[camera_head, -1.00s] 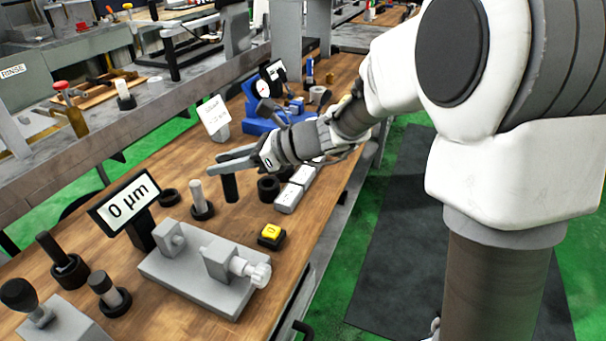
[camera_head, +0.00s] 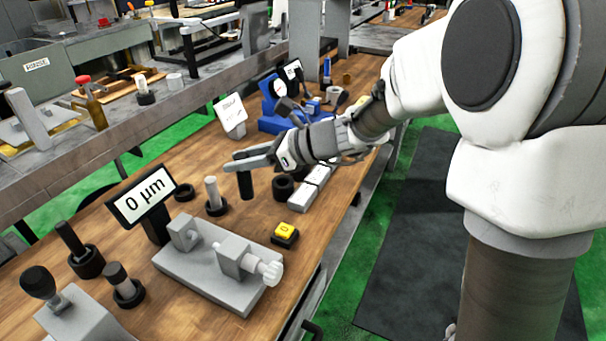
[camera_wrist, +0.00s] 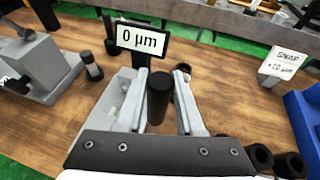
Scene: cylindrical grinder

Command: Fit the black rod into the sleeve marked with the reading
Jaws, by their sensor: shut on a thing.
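The black rod (camera_head: 245,184) hangs upright below my gripper (camera_head: 250,162), above the wooden bench. My gripper (camera_wrist: 162,75) is shut on the rod, which shows between the fingers in the wrist view (camera_wrist: 158,98). The display (camera_head: 145,195) reads 0 µm, also in the wrist view (camera_wrist: 141,39). Another black sleeve (camera_head: 283,187) stands right of the rod. A pale pin (camera_head: 211,190) stands in a black sleeve (camera_head: 216,209). Whether the rod's lower end touches anything is unclear.
A grey measuring fixture (camera_head: 215,275) and a yellow button block (camera_head: 285,232) stand in front. A white card (camera_wrist: 287,65) reads +10 µm with an unclear word. Dark pins stand in sleeves at left (camera_head: 88,262). A blue fixture (camera_head: 285,118) stands farther back.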

